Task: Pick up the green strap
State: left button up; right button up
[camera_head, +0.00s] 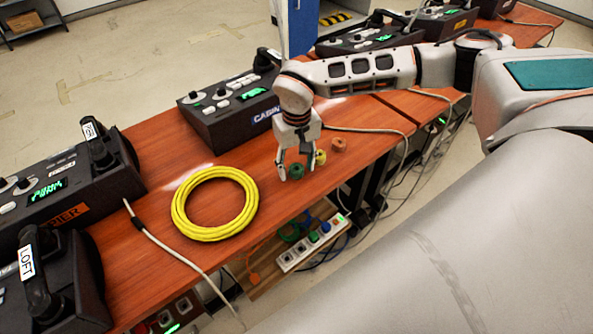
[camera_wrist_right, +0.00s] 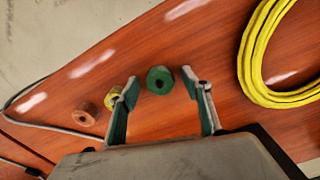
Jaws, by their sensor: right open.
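The green strap (camera_head: 296,171) is a small rolled coil on the wooden table. In the right wrist view the green strap (camera_wrist_right: 159,80) lies between and just beyond the tips of my open right gripper (camera_wrist_right: 160,88). In the head view my right gripper (camera_head: 295,172) points down over it, with one finger to its left. I cannot tell whether a finger touches it. The jaws hold nothing. My left gripper is not in view.
A yellow roll (camera_head: 320,157) and an orange-brown roll (camera_head: 339,145) sit close to the green strap. A yellow cable coil (camera_head: 251,210) lies to the left. A dark phone console (camera_head: 231,128) stands behind. The table's front edge is near.

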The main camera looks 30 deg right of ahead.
jog(key=c, duration=0.9)
jog(key=shift+o, duration=0.2)
jog(key=shift+r, duration=0.1)
